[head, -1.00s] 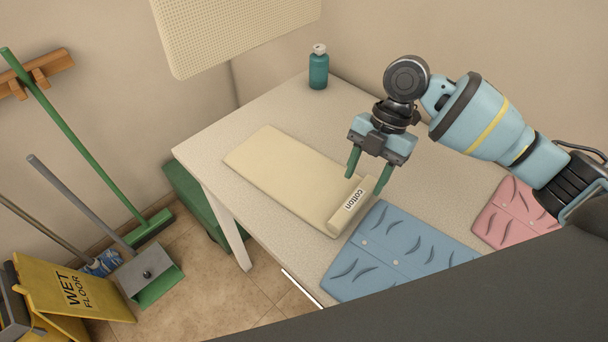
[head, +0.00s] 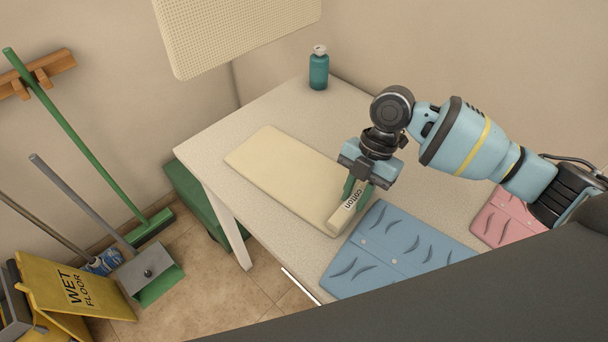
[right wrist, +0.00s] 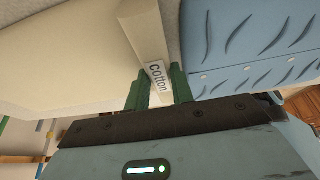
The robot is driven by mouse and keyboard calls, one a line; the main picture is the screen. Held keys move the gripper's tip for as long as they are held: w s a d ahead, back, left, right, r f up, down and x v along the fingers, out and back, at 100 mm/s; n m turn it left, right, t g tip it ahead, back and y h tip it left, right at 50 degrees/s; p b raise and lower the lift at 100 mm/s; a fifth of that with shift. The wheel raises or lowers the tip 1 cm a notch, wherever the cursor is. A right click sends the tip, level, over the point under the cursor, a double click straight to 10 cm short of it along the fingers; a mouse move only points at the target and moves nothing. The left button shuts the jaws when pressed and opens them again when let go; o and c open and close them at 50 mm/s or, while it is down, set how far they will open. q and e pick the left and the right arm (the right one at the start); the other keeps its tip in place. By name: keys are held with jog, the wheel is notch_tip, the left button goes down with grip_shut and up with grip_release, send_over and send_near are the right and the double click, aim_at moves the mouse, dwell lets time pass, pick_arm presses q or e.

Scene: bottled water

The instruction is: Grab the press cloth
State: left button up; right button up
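The press cloth (head: 285,172) is a cream, flat cloth on the table, with a thick rolled edge at its near right end. A white "cotton" label is on that roll. My right gripper (head: 357,193) is down at the roll, one green finger on each side, and looks closed against it. In the right wrist view the rolled edge of the press cloth (right wrist: 143,34) runs between the fingers of my right gripper (right wrist: 160,90), with the label filling the gap. The cloth still lies on the table. My left gripper is not in view.
A blue folded cloth (head: 400,250) lies just right of the roll, and a pink one (head: 500,220) farther right. A teal bottle (head: 319,70) stands at the table's back corner. The white table (head: 235,130) is bare behind the cloth. A padded board (head: 235,30) hangs above.

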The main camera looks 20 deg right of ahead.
grip_shut()
jog(key=shift+r, duration=0.15)
jog(key=shift+r, duration=0.55)
notch_tip(320, 180, up, 2)
jog(key=shift+r, duration=0.2)
jog(key=s, duration=1)
jog(key=s+a+r, duration=0.1)
jog(key=s, duration=0.5)
jog(key=shift+a+r, duration=0.1)
jog(key=shift+w, duration=0.1)
